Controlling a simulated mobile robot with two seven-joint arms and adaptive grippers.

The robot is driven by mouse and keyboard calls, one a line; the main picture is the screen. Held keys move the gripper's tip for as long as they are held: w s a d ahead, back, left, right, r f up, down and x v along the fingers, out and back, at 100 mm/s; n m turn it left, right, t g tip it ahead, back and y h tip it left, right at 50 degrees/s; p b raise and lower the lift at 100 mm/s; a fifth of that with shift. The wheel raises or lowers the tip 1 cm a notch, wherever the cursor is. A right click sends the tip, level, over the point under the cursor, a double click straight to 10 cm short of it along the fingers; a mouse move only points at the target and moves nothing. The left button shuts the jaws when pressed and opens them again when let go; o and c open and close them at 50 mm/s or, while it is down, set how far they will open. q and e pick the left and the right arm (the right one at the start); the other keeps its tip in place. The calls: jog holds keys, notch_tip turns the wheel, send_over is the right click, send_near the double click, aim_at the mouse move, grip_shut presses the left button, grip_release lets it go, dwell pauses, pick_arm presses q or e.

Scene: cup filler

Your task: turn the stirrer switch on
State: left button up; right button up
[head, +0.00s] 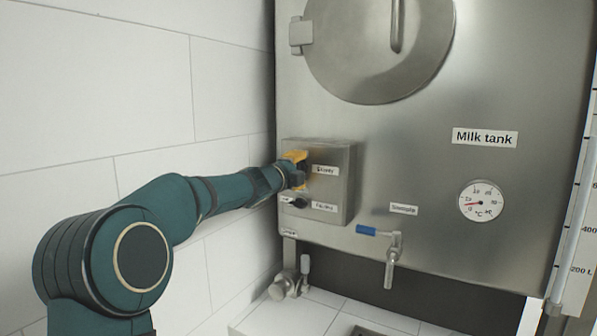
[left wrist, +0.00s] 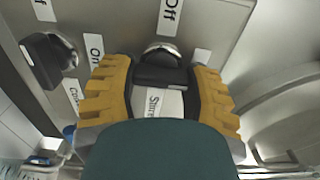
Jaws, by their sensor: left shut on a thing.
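The stirrer switch is a black knob on a steel control box (head: 345,195) fixed to the front of the milk tank. In the left wrist view the stirrer switch (left wrist: 162,72) sits between the yellow fingers of my left gripper (left wrist: 163,85), which is shut on it. Around it are an "Off" label (left wrist: 171,14), an "On" label (left wrist: 94,48) and a partly covered "Stirrer" label (left wrist: 157,103). In the head view my left gripper (head: 297,170) is at the upper knob and hides it. My right gripper is not in view.
A second black knob (head: 299,202) sits just below on the same box; it also shows in the left wrist view (left wrist: 48,58). A tap with a blue handle (head: 368,231), a dial (head: 481,201) and a tank lid (head: 378,60) are nearby. A white tiled wall (head: 90,70) stands left.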

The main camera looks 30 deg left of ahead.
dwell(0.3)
pick_arm(q)
jog(key=o, duration=1.2)
jog(key=s, duration=1.2)
